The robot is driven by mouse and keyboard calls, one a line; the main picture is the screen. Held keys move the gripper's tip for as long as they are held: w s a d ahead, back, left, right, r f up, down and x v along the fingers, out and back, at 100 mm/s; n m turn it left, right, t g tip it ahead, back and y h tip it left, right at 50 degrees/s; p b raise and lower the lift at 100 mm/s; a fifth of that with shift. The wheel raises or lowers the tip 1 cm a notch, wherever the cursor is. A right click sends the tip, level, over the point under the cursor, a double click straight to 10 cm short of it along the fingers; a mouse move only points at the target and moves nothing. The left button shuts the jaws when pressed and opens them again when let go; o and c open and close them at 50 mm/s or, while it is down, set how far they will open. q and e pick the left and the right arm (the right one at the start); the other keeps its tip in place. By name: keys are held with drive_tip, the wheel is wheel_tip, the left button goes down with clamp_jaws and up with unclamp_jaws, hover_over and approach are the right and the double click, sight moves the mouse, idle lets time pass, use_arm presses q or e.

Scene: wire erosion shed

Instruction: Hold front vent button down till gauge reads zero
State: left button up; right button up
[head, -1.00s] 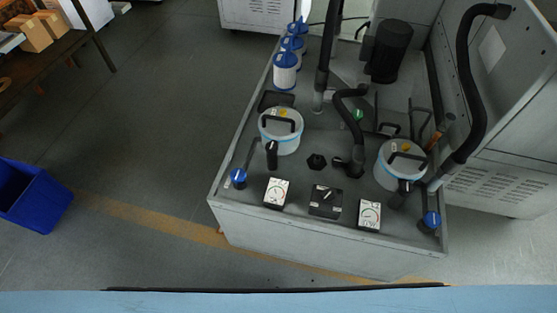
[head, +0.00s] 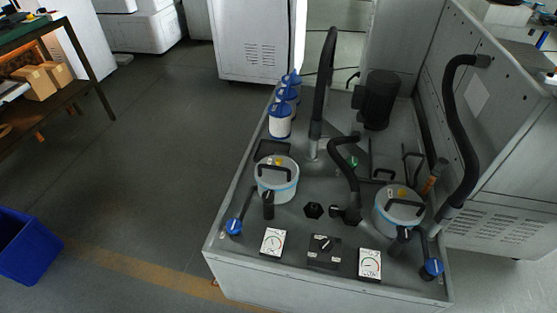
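A grey tank unit carries two round filter housings with black handles, a left one (head: 277,188) and a right one (head: 399,218). A small yellow spot, perhaps a vent button, shows on the left lid (head: 279,166) and on the right lid (head: 402,191). Two white-faced gauges, a left one (head: 273,242) and a right one (head: 370,264), stand at the near edge; their readings are too small to tell. A black box with a selector switch (head: 324,250) stands between them. Which housing is the front one, I cannot tell. Neither gripper is in view.
Blue-knobbed levers stand at the left (head: 234,226) and right (head: 433,267). Blue-capped white cartridges (head: 280,124) line the tank's left edge. A blue bin (head: 28,250) stands far left. Floor between is clear.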

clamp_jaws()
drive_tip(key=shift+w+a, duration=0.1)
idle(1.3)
